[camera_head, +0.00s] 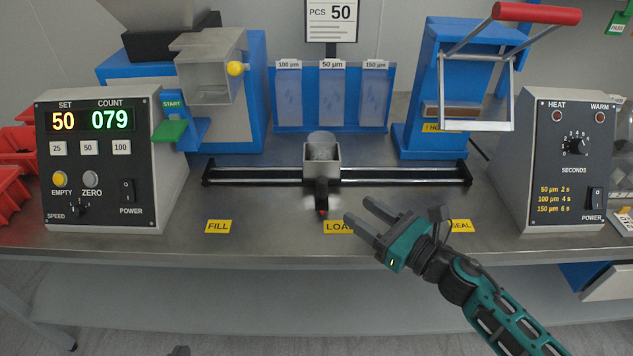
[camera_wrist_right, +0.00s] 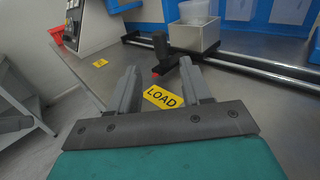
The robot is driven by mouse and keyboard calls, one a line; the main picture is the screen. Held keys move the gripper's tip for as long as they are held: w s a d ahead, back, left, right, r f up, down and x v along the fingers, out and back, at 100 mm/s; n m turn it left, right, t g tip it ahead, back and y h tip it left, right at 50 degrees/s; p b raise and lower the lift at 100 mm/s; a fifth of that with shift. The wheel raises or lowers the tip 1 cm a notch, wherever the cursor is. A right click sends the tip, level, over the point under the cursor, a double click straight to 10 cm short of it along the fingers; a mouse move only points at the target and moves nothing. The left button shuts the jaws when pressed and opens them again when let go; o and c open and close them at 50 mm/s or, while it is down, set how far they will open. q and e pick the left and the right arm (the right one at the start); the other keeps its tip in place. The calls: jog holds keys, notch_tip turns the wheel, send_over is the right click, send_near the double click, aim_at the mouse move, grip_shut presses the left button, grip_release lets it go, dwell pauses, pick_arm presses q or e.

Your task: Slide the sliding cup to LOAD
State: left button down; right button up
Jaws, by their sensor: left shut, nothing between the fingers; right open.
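The sliding cup (camera_head: 322,160) is a grey box with a clear round cup, riding on a twin-rod rail. It stands near mid-rail, behind and slightly left of the yellow LOAD label (camera_head: 336,227). Its dark handle (camera_head: 322,192) points forward with a red tip. My right gripper (camera_head: 358,210) is open and empty, just right of the handle and apart from it. In the right wrist view, the cup (camera_wrist_right: 195,33) and handle (camera_wrist_right: 161,48) lie beyond the open fingers (camera_wrist_right: 158,69). Only a small dark tip of my left gripper (camera_head: 180,350) shows at the bottom edge.
The rail (camera_head: 415,174) runs between end blocks. FILL (camera_head: 218,226) and SEAL (camera_head: 461,226) labels lie along the front. The counter box (camera_head: 105,165) stands left, the heat timer box (camera_head: 570,160) right. A pouch rack (camera_head: 331,128) stands behind the rail. Bench space left of the handle is clear.

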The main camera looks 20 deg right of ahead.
aim_at(326, 189)
jog(key=x, duration=1.1)
jog(key=shift+w+p, duration=0.2)
jog(key=shift+p, duration=0.1)
jog(key=shift+c, duration=0.3)
grip_shut()
